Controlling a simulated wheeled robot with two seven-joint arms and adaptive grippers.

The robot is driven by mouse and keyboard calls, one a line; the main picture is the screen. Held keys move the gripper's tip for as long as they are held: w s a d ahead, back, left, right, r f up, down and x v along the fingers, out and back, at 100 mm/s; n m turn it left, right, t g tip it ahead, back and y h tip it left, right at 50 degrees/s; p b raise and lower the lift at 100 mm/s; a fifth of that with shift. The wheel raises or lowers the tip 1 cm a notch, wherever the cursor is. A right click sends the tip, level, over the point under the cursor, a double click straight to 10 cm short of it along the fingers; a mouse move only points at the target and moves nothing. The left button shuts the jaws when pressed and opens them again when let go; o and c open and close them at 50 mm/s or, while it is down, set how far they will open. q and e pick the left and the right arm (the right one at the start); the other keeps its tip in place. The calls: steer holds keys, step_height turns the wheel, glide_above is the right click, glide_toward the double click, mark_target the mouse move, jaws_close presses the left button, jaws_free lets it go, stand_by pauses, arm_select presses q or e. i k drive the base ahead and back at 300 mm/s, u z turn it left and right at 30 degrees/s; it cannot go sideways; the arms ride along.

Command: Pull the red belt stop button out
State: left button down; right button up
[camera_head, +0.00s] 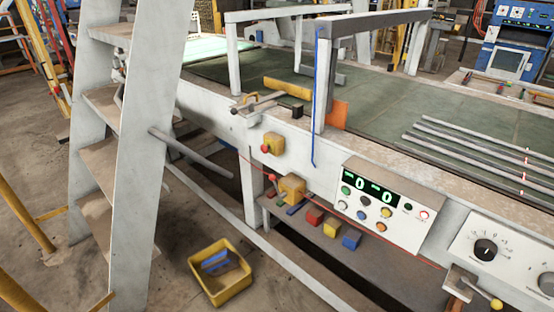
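A red button (265,149) sits on the front of a small yellow box (275,142) fixed to the side of the conveyor frame, near the middle of the view. It is too small to tell whether the button is pressed in or out. Lower and a little to the right is a second yellow box (292,188), with a red knob-like part (272,178) at its left and a thin red cord passing by it. Neither of my grippers is in view.
A control panel (384,205) with green digits and several buttons is right of the yellow boxes, and a dial panel (490,250) is farther right. A pale ladder-like stair (147,150) stands at left. A yellow bin (220,272) is on the floor. Metal rods (470,150) lie on the green belt.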

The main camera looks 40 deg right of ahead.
mark_target(264, 148)
steer(key=u, duration=0.25)
steer(key=i, duration=1.2)
steer(key=z, duration=0.7)
